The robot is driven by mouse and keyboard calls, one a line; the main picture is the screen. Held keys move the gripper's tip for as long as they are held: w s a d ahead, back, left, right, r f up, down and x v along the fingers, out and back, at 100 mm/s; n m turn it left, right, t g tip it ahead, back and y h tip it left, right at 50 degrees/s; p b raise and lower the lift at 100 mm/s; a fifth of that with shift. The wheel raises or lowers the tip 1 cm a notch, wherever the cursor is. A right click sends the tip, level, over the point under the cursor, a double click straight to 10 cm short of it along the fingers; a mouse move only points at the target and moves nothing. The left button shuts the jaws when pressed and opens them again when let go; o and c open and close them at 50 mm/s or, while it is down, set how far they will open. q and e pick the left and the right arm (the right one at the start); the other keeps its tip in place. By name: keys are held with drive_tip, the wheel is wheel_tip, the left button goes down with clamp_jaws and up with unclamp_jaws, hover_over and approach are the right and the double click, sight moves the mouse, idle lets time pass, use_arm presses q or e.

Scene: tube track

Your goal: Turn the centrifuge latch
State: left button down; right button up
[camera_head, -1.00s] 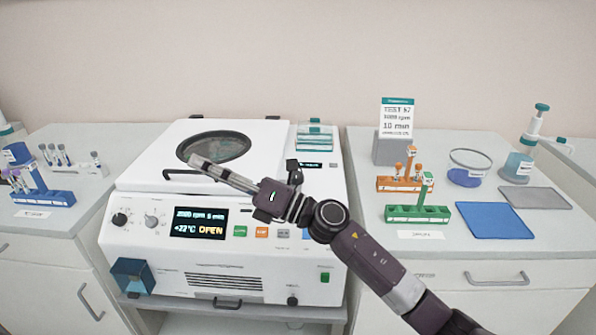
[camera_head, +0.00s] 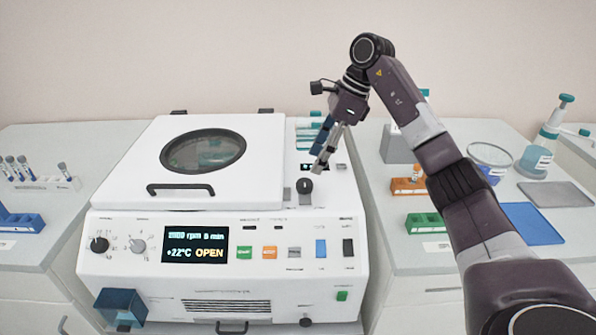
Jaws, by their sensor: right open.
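The white centrifuge (camera_head: 130,225) stands in the middle, its lid (camera_head: 255,165) lying flat, with a round window and a black handle (camera_head: 180,189). Its display (camera_head: 195,244) reads "OPEN". A small dark latch knob (camera_head: 305,186) sits on the top deck, right of the lid. My right gripper (camera_head: 318,169) is open and points down from above, its fingertips just above and right of the knob. I cannot tell whether they touch it. My left gripper is not in view.
Tube racks stand on the left bench, including a blue rack (camera_head: 22,223). On the right bench are an orange rack (camera_head: 407,186), a green rack (camera_head: 425,222), a blue mat (camera_head: 532,223), a grey mat (camera_head: 556,194) and a dispenser bottle (camera_head: 536,158). My right arm covers part of that bench.

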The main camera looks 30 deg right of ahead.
sight(305, 182)
drive_tip(key=x, duration=0.3)
drive_tip(key=s+x, duration=0.1)
drive_tip(key=shift+w+a+f+p, duration=0.1)
drive_tip(key=shift+a+f+p, duration=0.2)
drive_tip(key=shift+f, duration=0.05)
drive_tip(key=shift+x, duration=1)
drive_tip(key=shift+w+f, duration=0.15)
drive_tip(key=shift+w, duration=0.05)
drive_tip(key=c, duration=1.1)
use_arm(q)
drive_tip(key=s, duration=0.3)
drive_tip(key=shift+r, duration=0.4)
